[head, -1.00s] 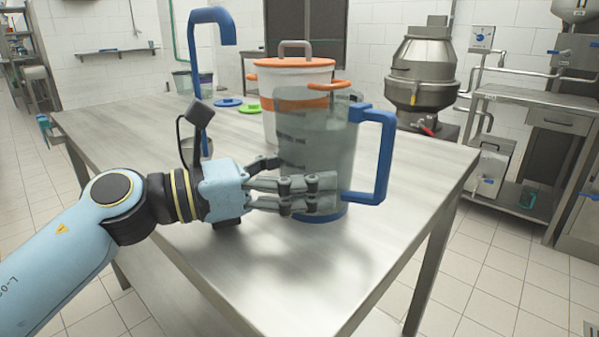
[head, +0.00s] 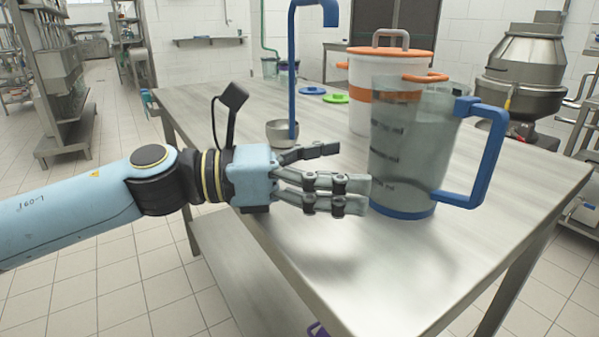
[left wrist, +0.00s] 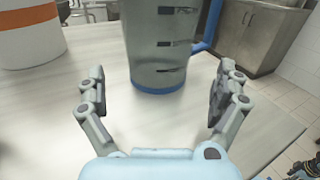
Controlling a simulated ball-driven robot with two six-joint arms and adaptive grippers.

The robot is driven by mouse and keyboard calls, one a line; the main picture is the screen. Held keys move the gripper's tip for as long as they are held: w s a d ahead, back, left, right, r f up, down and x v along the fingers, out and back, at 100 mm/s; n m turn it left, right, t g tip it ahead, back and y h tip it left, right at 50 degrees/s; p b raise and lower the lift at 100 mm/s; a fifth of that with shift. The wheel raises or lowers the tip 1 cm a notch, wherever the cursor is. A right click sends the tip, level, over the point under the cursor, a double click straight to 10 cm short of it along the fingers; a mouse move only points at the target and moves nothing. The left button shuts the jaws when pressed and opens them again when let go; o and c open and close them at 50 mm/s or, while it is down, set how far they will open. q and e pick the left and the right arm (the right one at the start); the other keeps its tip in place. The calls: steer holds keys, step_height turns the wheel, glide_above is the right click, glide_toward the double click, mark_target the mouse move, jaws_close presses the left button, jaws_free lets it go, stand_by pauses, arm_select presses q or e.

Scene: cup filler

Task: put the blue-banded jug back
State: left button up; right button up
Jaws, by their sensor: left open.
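The blue-banded jug (head: 405,150) is clear grey with dark marks, a blue base band and a blue handle. It stands upright on the steel table (head: 330,268), its handle to the right. My left gripper (head: 345,175) is open and empty, just left of the jug in the head view. In the left wrist view the jug (left wrist: 160,50) stands ahead, beyond the open fingers (left wrist: 158,95), with a gap between.
A white container with an orange lid and band (head: 362,82) stands behind the jug. A blue hooked ladle (head: 293,75) rises from a metal bowl (head: 283,133). Green (head: 336,99) and blue lids (head: 312,90) lie farther back. The table's near part is clear.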

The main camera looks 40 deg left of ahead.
arm_select(q)
steer(key=p+v, duration=0.1)
steer(key=v, duration=0.2)
steer(key=shift+s+a+r+p, duration=0.15)
steer(key=shift+s+a+p, duration=0.05)
steer(key=shift+p, duration=0.15)
steer(key=shift+s+a+p, duration=0.4)
steer(key=shift+s+p, duration=0.05)
steer(key=shift+s+a, duration=0.1)
steer(key=shift+a, duration=0.1)
steer(key=shift+s+a, duration=0.1)
